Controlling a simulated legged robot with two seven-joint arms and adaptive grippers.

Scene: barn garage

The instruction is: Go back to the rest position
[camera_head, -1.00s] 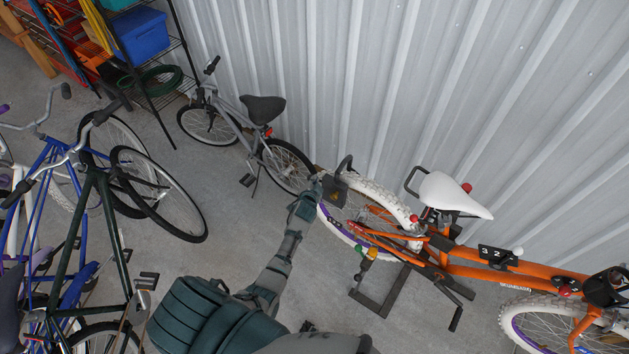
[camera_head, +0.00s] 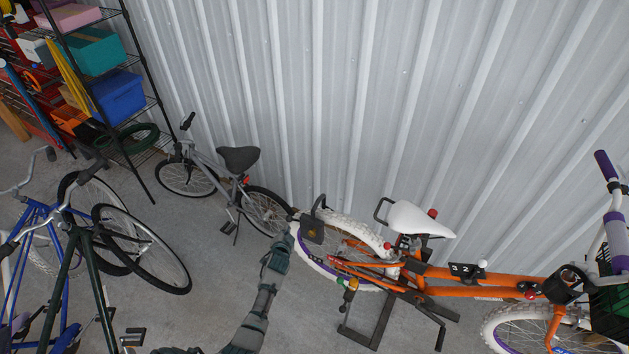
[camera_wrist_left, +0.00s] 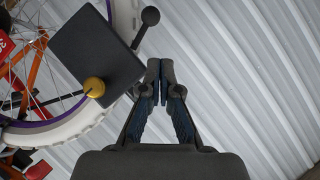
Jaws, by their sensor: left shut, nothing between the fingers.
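My left arm comes in from the bottom in the head view. My left gripper (camera_head: 291,230) is beside the white-tyred rear wheel of the orange bike, just left of a dark padlock-like block (camera_head: 312,231). In the left wrist view the left gripper (camera_wrist_left: 160,70) has its fingertips together with nothing between them. The block (camera_wrist_left: 98,48) shows there too, with a gold knob and a black rod with a rounded end. It is left of the fingertips and apart from them in that picture. My right gripper is not in view.
The orange bike (camera_head: 445,272) stands on a dark floor stand (camera_head: 375,322) at the right. A grey bike (camera_head: 215,165) leans near the corrugated wall (camera_head: 330,90). Several bikes (camera_head: 75,235) crowd the left. A wire shelf with a blue bin (camera_head: 119,96) stands back left.

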